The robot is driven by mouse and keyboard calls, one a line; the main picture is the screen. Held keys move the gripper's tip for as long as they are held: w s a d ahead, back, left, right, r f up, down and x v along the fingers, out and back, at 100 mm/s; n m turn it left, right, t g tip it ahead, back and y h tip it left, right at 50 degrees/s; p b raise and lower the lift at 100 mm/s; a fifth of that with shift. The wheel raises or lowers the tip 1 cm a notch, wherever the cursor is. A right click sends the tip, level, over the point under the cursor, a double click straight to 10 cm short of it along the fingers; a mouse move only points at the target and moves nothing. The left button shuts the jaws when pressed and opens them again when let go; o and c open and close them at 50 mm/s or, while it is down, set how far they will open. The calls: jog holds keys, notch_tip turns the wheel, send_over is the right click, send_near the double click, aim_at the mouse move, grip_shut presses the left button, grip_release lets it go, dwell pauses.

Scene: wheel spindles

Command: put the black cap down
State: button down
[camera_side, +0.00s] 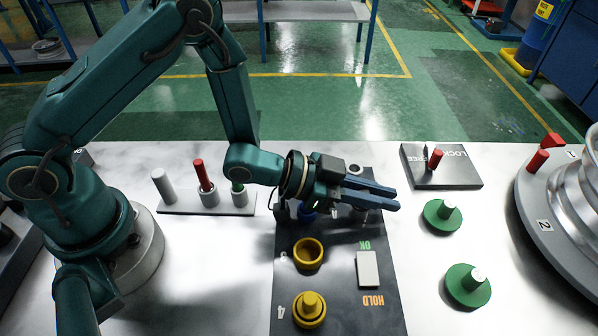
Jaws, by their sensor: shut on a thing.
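My gripper (394,199) is over the dark panel (340,285), its fingers level and pointing right. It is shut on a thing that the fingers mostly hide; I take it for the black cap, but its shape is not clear. On the panel in front are an open yellow ring-shaped cup (308,253) and a yellow stepped part with a knob (310,308) by the mark 4.
Two green knobbed discs (441,216) (468,286) lie to the right. A rack with pegs (180,208) stands left; a lock plate with a red peg (455,178) and a grey wheel (585,215) are right.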

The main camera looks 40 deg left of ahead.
jog(key=c, duration=0.9)
grip_release()
jog(key=shift+o, duration=0.2)
jog(key=shift+v, duration=2.25)
jog(key=shift+o, duration=0.9)
jog(key=shift+s+a+r, duration=0.1)
jog(key=shift+s+a, duration=0.1)
jog(key=shift+s, duration=0.05)
